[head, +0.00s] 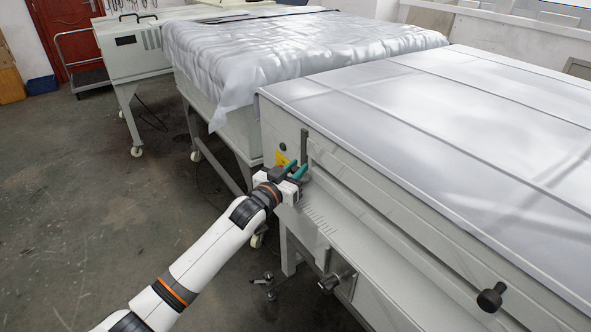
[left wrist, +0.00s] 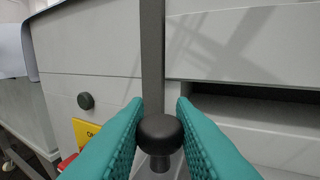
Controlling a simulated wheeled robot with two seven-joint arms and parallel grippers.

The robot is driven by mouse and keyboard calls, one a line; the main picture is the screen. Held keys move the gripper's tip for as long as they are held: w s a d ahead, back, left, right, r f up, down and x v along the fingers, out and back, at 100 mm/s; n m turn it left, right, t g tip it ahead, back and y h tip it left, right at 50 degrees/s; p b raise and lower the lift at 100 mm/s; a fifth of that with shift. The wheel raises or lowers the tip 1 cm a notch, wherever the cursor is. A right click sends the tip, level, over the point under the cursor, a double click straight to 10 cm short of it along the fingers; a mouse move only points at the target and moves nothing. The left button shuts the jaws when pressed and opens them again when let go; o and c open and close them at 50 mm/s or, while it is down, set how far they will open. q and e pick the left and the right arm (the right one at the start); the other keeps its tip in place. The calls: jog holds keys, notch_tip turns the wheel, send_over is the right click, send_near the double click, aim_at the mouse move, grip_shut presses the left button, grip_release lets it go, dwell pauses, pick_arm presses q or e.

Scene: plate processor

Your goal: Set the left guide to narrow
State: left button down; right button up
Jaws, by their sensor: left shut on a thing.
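The left guide (head: 304,146) is a dark upright bar at the left end of the plate processor's front. It also shows in the left wrist view (left wrist: 152,50), rising behind a round black knob (left wrist: 160,132). My left gripper (head: 297,171) has its teal fingers on either side of this knob and is shut on it. In the left wrist view, the fingers (left wrist: 160,108) flank the knob, and its stem shows below. The fingers hide the knob in the head view. My right gripper is not in view.
The pale processor (head: 400,215) fills the right side, with a dark slot (left wrist: 250,110) right of the bar. Another black knob (head: 490,299) sticks out further along its front. A sheet-covered unit (head: 290,50) stands behind. The floor (head: 70,190) at left is clear.

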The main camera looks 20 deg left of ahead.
pick_arm(q)
jog(key=shift+d, duration=0.1)
jog(key=shift+s+d, duration=0.25)
jog(key=s+d+p, duration=0.2)
jog(key=s+d, duration=0.1)
jog(key=d, duration=0.1)
jog(key=s+d+p, duration=0.2)
jog(key=s+d, duration=0.1)
jog(key=s+d+p, duration=0.1)
jog(key=s+d, duration=0.2)
jog(key=d, duration=0.1)
jog(key=shift+d+p, duration=0.3)
jog(key=shift+p, duration=0.1)
jog(key=shift+s+d, duration=0.25)
jog(key=shift+d, duration=0.05)
jog(key=shift+f, duration=0.1)
jog(key=c, duration=1.3)
grip_release()
jog(key=shift+c, duration=0.2)
jog(key=shift+o, duration=0.3)
jog(key=shift+s+d, duration=0.1)
jog(key=shift+d, duration=0.05)
